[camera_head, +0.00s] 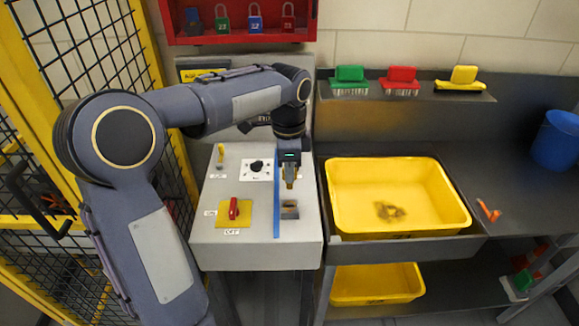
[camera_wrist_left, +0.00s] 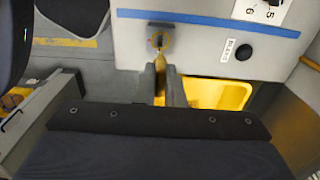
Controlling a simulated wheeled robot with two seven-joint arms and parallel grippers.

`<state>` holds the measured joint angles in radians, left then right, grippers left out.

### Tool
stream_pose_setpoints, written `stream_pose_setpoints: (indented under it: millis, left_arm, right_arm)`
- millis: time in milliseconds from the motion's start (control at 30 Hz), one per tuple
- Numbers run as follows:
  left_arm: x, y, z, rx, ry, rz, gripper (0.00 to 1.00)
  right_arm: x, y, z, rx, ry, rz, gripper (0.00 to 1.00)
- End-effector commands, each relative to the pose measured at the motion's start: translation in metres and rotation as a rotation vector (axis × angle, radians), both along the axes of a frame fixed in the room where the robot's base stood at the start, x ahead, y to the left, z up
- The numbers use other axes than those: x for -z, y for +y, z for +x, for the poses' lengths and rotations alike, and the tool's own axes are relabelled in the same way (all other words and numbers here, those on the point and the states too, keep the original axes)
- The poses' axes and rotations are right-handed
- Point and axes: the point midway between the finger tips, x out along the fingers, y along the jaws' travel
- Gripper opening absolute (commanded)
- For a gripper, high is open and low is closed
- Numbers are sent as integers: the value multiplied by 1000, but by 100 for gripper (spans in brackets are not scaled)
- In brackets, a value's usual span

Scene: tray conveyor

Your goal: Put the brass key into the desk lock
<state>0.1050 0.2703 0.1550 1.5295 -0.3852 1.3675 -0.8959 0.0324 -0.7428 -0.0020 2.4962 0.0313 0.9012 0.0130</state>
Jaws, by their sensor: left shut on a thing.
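My left gripper (camera_head: 290,184) points down over the right part of the grey control desk (camera_head: 250,250), right of its blue stripe. It is shut on the brass key (camera_wrist_left: 159,64), which shows between the fingertips (camera_wrist_left: 162,88) in the wrist view. The fingers hide much of the key. My right gripper is in neither view.
The desk top also holds a red switch (camera_head: 233,209) on a yellow plate, a black rotary knob (camera_head: 257,166) and a small metal block (camera_head: 290,210) close to the gripper. A yellow tray (camera_head: 452,222) stands to the right. Yellow-framed mesh fencing (camera_head: 150,60) is at left.

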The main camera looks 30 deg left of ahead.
Motion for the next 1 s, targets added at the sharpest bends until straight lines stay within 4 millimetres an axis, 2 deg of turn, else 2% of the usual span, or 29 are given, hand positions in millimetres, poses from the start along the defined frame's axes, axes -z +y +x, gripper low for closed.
stream_pose_setpoints:
  millis: [300,500,1000]
  left_arm:
    - [34,0,0,-1,1,1,0]
    - [49,0,0,-1,0,0,0]
    - [51,0,0,-1,-1,1,0]
  right_arm:
    - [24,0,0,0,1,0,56]
    - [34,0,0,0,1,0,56]
    - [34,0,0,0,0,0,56]
